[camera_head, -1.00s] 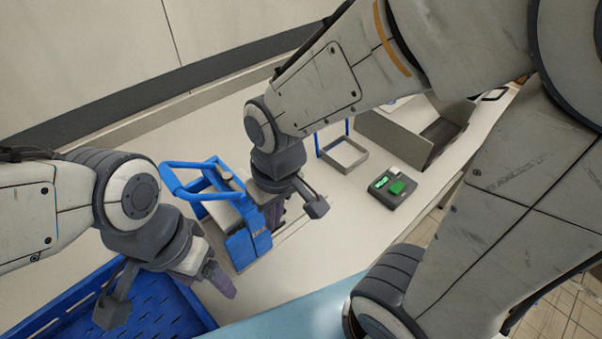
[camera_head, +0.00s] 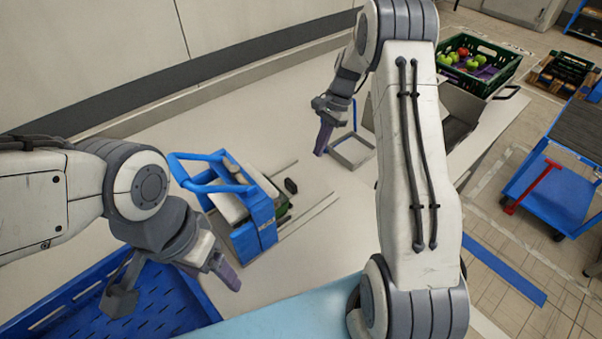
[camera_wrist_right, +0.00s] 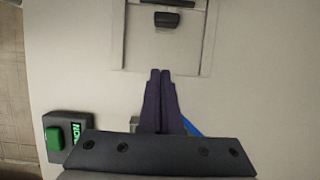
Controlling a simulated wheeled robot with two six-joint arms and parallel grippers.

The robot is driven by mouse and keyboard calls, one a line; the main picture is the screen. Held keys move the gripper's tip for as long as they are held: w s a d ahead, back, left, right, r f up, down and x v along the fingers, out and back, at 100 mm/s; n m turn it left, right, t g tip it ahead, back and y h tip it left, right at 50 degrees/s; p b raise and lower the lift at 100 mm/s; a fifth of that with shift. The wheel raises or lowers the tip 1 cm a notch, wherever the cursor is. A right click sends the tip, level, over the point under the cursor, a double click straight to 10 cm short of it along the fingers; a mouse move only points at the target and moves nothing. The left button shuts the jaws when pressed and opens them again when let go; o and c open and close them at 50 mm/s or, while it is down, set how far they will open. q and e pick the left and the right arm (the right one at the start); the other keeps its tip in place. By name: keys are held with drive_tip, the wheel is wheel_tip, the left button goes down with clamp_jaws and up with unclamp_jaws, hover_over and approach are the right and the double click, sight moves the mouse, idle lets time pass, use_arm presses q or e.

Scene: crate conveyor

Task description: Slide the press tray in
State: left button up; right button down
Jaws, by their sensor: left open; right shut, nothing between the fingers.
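The blue press (camera_head: 255,222) with its blue lever stands on the pale worktop left of centre. A dark knob (camera_head: 291,186) sticks out at its front between two thin rails (camera_head: 308,215). In the right wrist view, the dark knob (camera_wrist_right: 167,18) and a rail (camera_wrist_right: 209,40) are at the top. The tray itself is mostly hidden by the press. My right gripper (camera_head: 322,150) is shut and empty, off to the right of the press. In the wrist view its fingertips (camera_wrist_right: 160,73) are together, apart from the knob. My left gripper (camera_head: 236,284) is open, in front of the press.
A blue crate (camera_head: 205,305) is at lower left. An open-topped frame (camera_head: 355,155) stands near my right gripper. A control box with a green button (camera_wrist_right: 57,137) sits beside it in the wrist view. A green crate of fruit (camera_head: 510,75) and a blue cart (camera_head: 545,195) are at right.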

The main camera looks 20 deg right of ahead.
sight(289, 184)
drive_tip(key=p+x, duration=0.2)
drive_tip(key=x, duration=0.5)
drive_tip(key=shift+a+f, duration=0.1)
drive_tip(key=shift+s+a+p, duration=0.25)
drive_tip(key=shift+a+p, duration=0.15)
drive_tip(key=shift+a, duration=0.2)
drive_tip(key=shift+s+a+p, duration=0.2)
drive_tip(key=shift+a+p, duration=0.15)
drive_tip(key=shift+a, duration=0.25)
drive_tip(key=shift+s+a, duration=0.15)
drive_tip(key=shift+a, duration=0.2)
drive_tip(key=shift+a+f, duration=0.1)
drive_tip(key=shift+a, duration=0.2)
drive_tip(key=shift+s, duration=0.1)
drive_tip(key=a, duration=0.2)
drive_tip(key=s+a, duration=0.1)
drive_tip(key=a, duration=0.1)
drive_tip(key=shift+s, duration=0.15)
drive_tip(key=shift+s+a, duration=0.15)
drive_tip(key=shift+a, duration=0.1)
